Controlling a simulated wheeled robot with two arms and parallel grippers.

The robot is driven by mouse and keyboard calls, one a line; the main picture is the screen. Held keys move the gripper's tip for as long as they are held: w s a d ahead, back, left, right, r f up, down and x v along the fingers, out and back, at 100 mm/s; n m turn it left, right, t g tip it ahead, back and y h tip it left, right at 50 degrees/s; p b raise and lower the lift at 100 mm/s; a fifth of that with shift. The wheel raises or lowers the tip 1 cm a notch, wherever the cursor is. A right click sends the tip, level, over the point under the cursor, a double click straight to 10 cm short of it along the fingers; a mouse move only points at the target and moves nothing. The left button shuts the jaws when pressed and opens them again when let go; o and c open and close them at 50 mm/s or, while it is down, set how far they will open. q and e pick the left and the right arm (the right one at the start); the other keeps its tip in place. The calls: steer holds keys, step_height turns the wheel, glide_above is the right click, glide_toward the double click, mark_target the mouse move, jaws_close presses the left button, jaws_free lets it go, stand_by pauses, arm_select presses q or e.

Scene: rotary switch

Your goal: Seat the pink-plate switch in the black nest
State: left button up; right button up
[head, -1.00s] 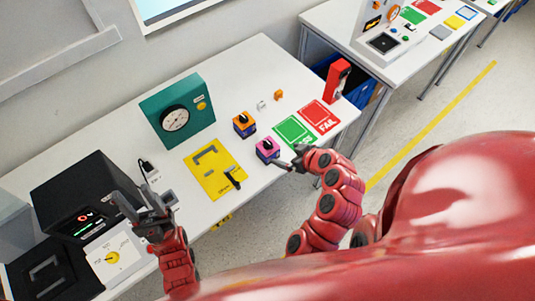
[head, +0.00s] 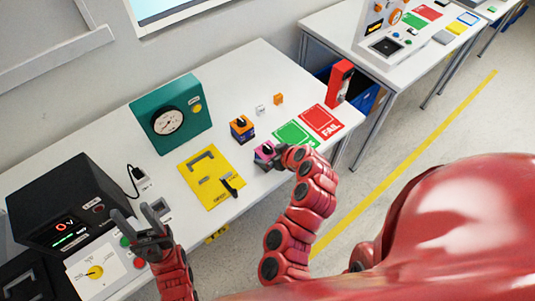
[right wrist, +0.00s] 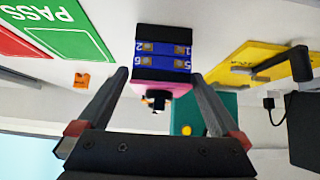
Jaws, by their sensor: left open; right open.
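The pink-plate switch (head: 264,152) stands on the white table, left of the green PASS card. In the right wrist view its black and blue numbered body (right wrist: 163,62) and pink plate show between my two fingers. My right gripper (head: 270,158) is open around the switch, and whether either finger touches it I cannot tell. My left gripper (head: 134,212) is open and empty above the table's left part. A black plate with a grey outlined recess, seemingly the black nest (head: 18,290), is partly cut off at the bottom left corner.
An orange-plate switch (head: 242,130) stands just behind the pink one. A yellow fixture (head: 208,178) with a black lever lies to its left. PASS (head: 296,134) and FAIL (head: 321,121) cards lie right.

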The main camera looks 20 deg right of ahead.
steer(key=shift+x, duration=1.15)
steer(key=c, duration=1.4)
